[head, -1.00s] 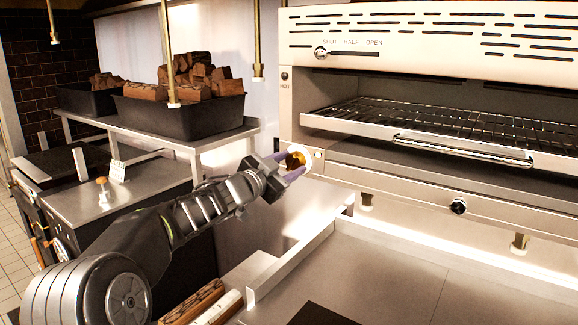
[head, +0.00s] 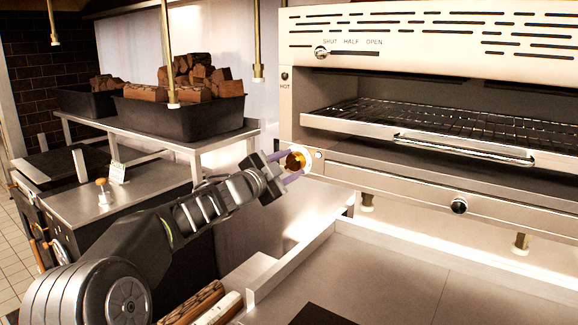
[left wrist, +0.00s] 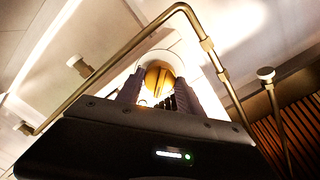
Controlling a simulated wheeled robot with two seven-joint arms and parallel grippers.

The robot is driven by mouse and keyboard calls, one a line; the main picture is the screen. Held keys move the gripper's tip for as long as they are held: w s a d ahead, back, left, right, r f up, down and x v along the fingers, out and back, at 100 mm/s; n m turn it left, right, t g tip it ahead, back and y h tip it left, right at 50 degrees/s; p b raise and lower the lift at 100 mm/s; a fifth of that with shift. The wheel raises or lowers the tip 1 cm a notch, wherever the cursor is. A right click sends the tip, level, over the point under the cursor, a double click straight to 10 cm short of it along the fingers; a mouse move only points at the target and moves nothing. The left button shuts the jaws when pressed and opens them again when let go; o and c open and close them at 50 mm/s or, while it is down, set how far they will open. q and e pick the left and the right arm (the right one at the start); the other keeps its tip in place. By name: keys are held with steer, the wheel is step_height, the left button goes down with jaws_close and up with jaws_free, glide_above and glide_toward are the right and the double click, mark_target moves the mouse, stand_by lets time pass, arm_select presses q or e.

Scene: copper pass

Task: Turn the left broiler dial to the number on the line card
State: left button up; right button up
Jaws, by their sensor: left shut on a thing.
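The left broiler dial (head: 295,161) is a brass-coloured knob on a pale round plate at the left end of the broiler front. My left gripper (head: 292,164) is shut on it, with one purple finger above and one below. In the left wrist view the dial (left wrist: 158,84) sits between the two fingers (left wrist: 160,90). The numbers around the dial are too small to read. My right gripper is not in view.
The broiler (head: 430,45) has a slider marked SHUT, HALF, OPEN and a wire rack (head: 440,120). A dark knob (head: 459,206) is on its lower front. A black tub of logs (head: 180,117) stands on a shelf behind my left arm. The steel counter (head: 390,270) below is mostly clear.

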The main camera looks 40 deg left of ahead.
arm_select(q)
steer(key=o, duration=1.4)
steer(key=shift+s, duration=0.1)
steer(key=s+b, duration=0.1)
steer(key=s, duration=0.6)
steer(key=shift+s, duration=0.3)
steer(key=shift+d, duration=0.1)
